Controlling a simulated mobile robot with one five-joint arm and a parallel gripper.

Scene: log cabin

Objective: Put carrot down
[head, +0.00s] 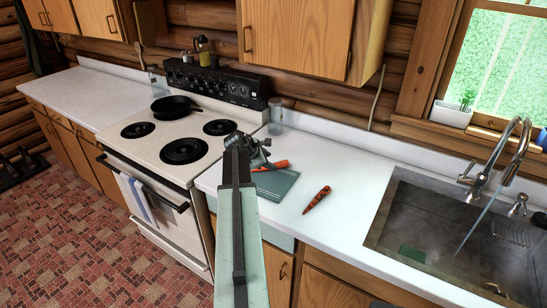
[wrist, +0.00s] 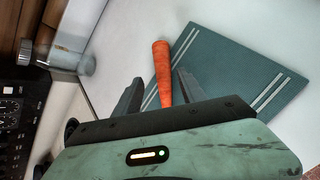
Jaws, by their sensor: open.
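An orange carrot (wrist: 161,65) lies between the two spread fingers of my gripper (wrist: 157,88) in the wrist view. Its thick end is over the white counter and its lower part is by the board's striped edge. The head view shows part of this carrot (head: 275,165) beside my gripper (head: 252,150), at the far edge of the teal cutting board (head: 274,185). The board also shows in the wrist view (wrist: 235,75). My gripper is open, with gaps beside the carrot. My gripper body hides the carrot's near end.
A second orange-red, carrot-like item with dark marks (head: 317,200) lies on the counter (head: 345,180) right of the board. A clear jar (head: 275,118) stands behind. The stove (head: 165,140) with a black pan (head: 176,105) is left; the sink (head: 455,240) is right.

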